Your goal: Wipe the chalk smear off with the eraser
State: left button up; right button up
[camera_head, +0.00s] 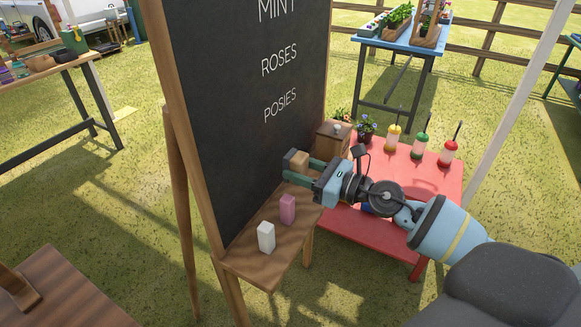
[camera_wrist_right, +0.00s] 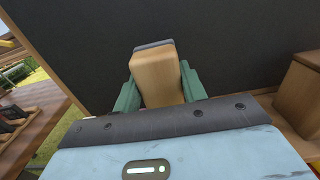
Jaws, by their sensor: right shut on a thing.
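My right gripper (camera_head: 297,169) is shut on the eraser (camera_head: 297,158), a tan wooden block with a dark grey pad. In the right wrist view the eraser (camera_wrist_right: 160,75) sits between the green fingers, its grey pad towards the blackboard (camera_wrist_right: 235,45). The gripper is just above the easel's ledge at the lower right of the blackboard (camera_head: 235,100); I cannot tell whether the pad touches the board. The board shows the white words MINT, ROSES and POSIES. No chalk smear can be made out in either view. My left gripper is not in view.
A white block (camera_head: 266,237) and a pink block (camera_head: 288,209) stand on the wooden ledge (camera_head: 245,266), nearer than the gripper. A wooden box (camera_head: 332,140) stands behind the gripper. A red table (camera_head: 440,181) with several bottles is at the right, under my right arm.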

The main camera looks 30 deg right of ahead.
jog(key=shift+s+d, duration=0.3)
jog(key=shift+s, duration=0.2)
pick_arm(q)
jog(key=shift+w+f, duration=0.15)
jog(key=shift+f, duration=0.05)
pick_arm(e)
jog(key=shift+s, duration=0.1)
jog(key=shift+b+v, duration=0.65)
jog(key=shift+v, duration=0.45)
jog(key=shift+s+d, duration=0.25)
jog(key=shift+s, duration=0.1)
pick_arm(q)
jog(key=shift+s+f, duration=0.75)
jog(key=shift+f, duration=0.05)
pick_arm(e)
jog(key=shift+a+r, duration=0.1)
